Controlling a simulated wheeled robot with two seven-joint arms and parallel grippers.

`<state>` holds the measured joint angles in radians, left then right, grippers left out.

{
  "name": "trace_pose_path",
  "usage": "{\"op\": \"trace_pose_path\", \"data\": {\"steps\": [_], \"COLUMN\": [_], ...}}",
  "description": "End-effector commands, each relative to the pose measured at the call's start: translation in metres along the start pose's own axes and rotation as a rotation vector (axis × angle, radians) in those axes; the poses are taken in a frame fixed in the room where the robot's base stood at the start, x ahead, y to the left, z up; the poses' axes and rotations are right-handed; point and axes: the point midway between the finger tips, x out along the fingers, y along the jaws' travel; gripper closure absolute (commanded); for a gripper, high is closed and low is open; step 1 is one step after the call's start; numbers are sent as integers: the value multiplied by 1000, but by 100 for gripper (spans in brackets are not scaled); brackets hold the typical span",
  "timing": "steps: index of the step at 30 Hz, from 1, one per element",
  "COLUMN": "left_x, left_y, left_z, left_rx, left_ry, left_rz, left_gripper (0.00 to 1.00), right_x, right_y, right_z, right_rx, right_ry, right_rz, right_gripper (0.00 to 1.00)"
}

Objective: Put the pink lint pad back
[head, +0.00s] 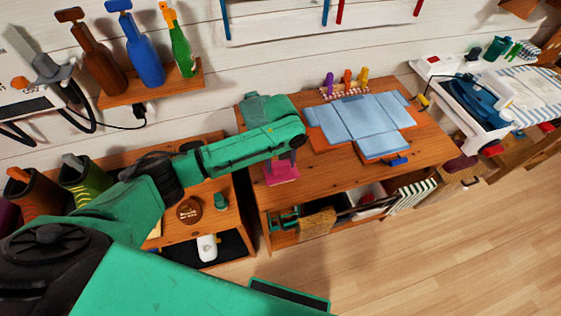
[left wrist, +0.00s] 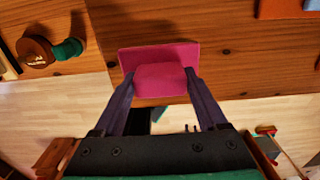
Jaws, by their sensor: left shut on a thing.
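The pink lint pad (left wrist: 161,79) is between the two dark fingers of my left gripper (left wrist: 160,88), which is shut on it. A wider, flat, darker pink piece (left wrist: 130,60) shows right behind the pad in the left wrist view; I cannot tell whether it is part of the pad or a separate base. In the head view the pink (head: 282,175) shows below my left gripper (head: 284,165), at the front left of the wooden table (head: 440,150). Whether the pad touches the surface under it is unclear. My right gripper is not in view.
A folded blue garment (head: 352,118) lies on the table, with purple, red and yellow items (head: 346,80) behind it. A lower wooden stand with a brown round brush (head: 189,211) is to the left. A blue iron (head: 478,97) stands at the right.

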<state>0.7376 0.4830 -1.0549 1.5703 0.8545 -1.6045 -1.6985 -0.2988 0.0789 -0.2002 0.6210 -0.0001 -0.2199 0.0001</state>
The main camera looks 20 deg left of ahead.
Motion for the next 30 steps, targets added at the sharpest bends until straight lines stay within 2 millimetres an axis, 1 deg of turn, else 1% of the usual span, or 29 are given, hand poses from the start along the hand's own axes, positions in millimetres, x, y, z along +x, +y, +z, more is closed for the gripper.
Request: {"op": "trace_pose_path", "data": {"steps": [6,9,10,11,12,18,22,23,26,30], "left_x": [0,4,3,3,3,2,-8,-13,-37,-77], "left_y": [0,0,0,0,0,0,-1,-1,-1,-2], "left_z": [1,0,0,0,0,0,1,1,2,1], "left_rx": [0,0,0,0,0,-1,-1,-1,0,0], "left_ry": [-2,-1,-1,-1,-1,-1,-1,-1,-4,-4], "left_rz": [-2,-2,-2,-2,-2,-2,-5,-5,-6,-7], "left_gripper": [77,77,18,6,0,0,0,0,0,0], "right_x": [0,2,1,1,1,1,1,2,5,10], "right_y": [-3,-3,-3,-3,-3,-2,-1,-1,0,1], "right_z": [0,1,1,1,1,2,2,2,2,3], "right_rx": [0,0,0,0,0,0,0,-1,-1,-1], "right_ry": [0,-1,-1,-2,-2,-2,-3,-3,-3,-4], "right_rz": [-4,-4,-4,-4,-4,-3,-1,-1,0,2], "right_gripper": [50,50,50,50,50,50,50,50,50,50]}}
